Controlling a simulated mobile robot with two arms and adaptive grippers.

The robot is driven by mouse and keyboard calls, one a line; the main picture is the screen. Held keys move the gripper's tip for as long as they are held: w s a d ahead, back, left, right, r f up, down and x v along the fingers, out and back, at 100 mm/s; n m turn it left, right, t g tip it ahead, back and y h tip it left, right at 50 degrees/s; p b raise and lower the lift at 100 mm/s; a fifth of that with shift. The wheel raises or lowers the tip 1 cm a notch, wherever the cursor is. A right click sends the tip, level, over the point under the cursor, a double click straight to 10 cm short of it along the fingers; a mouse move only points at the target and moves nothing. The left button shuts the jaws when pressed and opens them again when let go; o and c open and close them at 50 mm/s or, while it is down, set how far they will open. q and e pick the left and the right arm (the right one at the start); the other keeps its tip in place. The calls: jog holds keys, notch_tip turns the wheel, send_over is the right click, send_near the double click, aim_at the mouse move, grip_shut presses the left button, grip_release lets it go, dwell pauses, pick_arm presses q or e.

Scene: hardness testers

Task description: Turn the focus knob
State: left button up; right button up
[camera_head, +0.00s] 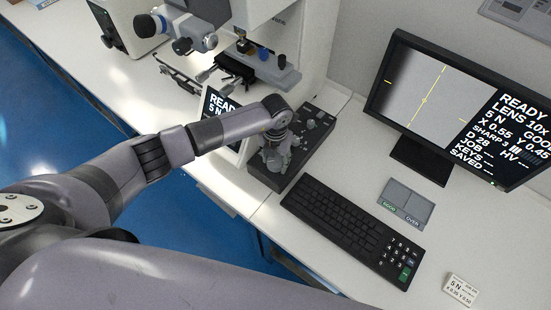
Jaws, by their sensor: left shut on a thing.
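My left gripper (273,160) points down over the dark control box (262,176), left of centre on its top. It is shut on what looks like a knob there. The gripper's fingers and wrist hide most of that knob, so its turn cannot be read. Other small controls (312,116) show at the far end of the box. The monitor (420,95) shows a grey picture with yellow cross lines and text including "READY", "LENS 10X" and "SHARP 3". My right gripper is not in view.
A black keyboard (345,222) lies close to the right of the box, with a grey two-part pad (406,203) beyond it. The white tester with its stage (262,66) stands behind. A small label block (460,291) lies at the lower right. Bare white bench surrounds them.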

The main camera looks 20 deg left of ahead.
pick_arm(q)
jog(key=shift+c, duration=0.5)
jog(key=shift+f+m+b, duration=0.15)
jog(key=shift+m+b, duration=0.75)
jog(key=shift+b, duration=0.2)
jog(key=m+b, duration=0.4)
jog(key=b, duration=0.1)
jog(key=m+b, duration=0.4)
jog(key=b, duration=0.1)
jog(key=shift+f+m, duration=0.2)
jog(key=shift+m, duration=0.2)
jog(key=m+b, duration=0.9)
jog(key=b, duration=0.3)
jog(key=shift+m, duration=0.4)
jog(key=shift+r+m+b, duration=0.25)
jog(key=shift+m+b, duration=1.35)
jog(key=shift+b, duration=0.1)
